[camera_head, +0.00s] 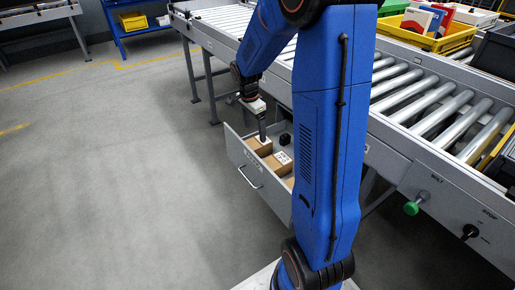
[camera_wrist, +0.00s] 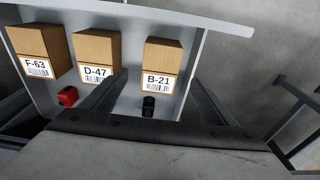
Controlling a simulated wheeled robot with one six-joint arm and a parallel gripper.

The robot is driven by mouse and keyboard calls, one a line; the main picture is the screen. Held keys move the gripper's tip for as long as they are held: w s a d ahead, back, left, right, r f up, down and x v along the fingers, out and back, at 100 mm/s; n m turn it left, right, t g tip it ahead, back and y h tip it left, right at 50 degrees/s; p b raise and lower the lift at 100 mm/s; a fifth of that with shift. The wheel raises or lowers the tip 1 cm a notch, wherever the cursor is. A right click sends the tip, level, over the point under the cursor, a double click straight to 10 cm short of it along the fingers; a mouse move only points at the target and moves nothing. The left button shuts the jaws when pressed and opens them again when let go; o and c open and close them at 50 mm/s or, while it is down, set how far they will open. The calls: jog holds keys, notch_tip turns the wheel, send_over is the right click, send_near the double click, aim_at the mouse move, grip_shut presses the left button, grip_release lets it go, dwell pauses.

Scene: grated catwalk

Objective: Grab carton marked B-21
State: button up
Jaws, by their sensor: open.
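The carton marked B-21 (camera_wrist: 160,62) is a brown box with a white label, standing in an open grey drawer (camera_wrist: 205,60). In the wrist view it is the rightmost of three cartons. My gripper (camera_wrist: 158,78) is open, with one finger to each side of B-21 in the picture and nothing held. I cannot tell how far the fingertips are from it. In the head view my gripper (camera_head: 262,132) points down over the drawer (camera_head: 243,163); my arm hides part of the drawer, and I cannot tell which carton there is B-21.
Carton D-47 (camera_wrist: 98,52) and carton F-63 (camera_wrist: 38,50) stand left of B-21. A red object (camera_wrist: 67,96) and a black object (camera_wrist: 149,108) lie in the drawer. A roller conveyor (camera_head: 420,100) stands above the drawer. The floor (camera_head: 120,170) at left is clear.

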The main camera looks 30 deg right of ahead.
aim_at(258, 141)
jog(key=f, duration=0.4)
jog(key=shift+d, duration=0.3)
jog(key=shift+w+d+f, duration=0.1)
jog(key=shift+d+f, duration=0.1)
jog(key=shift+f, duration=0.65)
jog(key=shift+s+d+f, duration=0.1)
jog(key=shift+d+f, duration=0.15)
jog(key=shift+f, duration=0.65)
jog(key=shift+w+d+f, duration=0.1)
jog(key=shift+d+f, duration=0.1)
jog(key=shift+f, duration=0.65)
jog(key=c, duration=1.2)
